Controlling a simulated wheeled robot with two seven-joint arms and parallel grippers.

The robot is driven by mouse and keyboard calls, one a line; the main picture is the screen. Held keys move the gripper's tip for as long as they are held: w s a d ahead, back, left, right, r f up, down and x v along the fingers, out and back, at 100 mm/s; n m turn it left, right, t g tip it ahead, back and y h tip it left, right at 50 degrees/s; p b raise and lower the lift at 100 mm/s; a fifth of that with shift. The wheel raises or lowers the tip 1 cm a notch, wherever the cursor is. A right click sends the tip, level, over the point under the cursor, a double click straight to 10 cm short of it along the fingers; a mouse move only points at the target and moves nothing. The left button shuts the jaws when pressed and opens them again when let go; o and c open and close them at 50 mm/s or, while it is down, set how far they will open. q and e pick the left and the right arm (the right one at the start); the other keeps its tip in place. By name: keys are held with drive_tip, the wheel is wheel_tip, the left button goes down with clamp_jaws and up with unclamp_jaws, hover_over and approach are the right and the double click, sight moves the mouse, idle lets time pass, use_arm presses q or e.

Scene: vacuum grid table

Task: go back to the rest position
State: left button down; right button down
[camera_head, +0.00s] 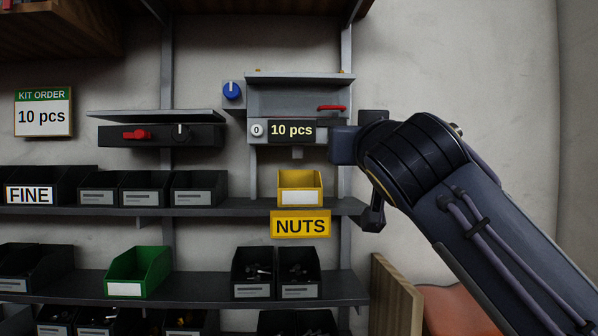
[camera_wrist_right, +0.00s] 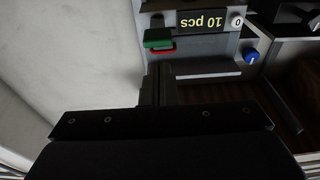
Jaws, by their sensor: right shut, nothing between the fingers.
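My right arm reaches in from the right in the head view. My right gripper (camera_head: 343,145) is beside the right end of the counting device (camera_head: 290,98), just right of its "10 pcs" display (camera_head: 291,130). In the right wrist view my right gripper's fingers (camera_wrist_right: 157,88) are together and empty, pointing toward the device. A green part with a reddish edge (camera_wrist_right: 158,38) is just beyond them, near the upside-down display (camera_wrist_right: 203,20). I cannot tell whether the fingers touch the device. My left gripper is in neither view.
Shelves with dark bins, a yellow bin (camera_head: 300,187) above a NUTS label (camera_head: 300,225), and a green bin (camera_head: 138,271) lie left of and below my arm. A red handle (camera_head: 331,108) and blue knob (camera_head: 232,90) are on the device. Bare wall (camera_head: 460,60) is open at upper right.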

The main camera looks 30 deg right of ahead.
drive_tip(key=s+a+f+n+g+y+p, duration=0.1)
drive_tip(key=a+f+n+g+y+p, duration=0.2)
drive_tip(key=f, duration=1)
drive_tip(key=s+a+f+n+g+y+p, duration=0.1)
drive_tip(key=a+f+n+g+y+p, duration=0.2)
drive_tip(key=f, duration=1)
drive_tip(key=s+a+f+m+g+y, duration=0.1)
drive_tip(key=s+a+f+g+y, duration=0.2)
drive_tip(key=f, duration=0.8)
drive_tip(key=s+a+f+m+g+y+p, duration=0.1)
drive_tip(key=s+a+f+g+y, duration=0.1)
drive_tip(key=s+a+f+y, duration=0.2)
drive_tip(key=s+a+f, duration=0.3)
drive_tip(key=s+f, duration=0.3)
drive_tip(key=shift+s+f+g, duration=0.2)
drive_tip(key=shift+f+g, duration=0.15)
drive_tip(key=shift+g, duration=0.05)
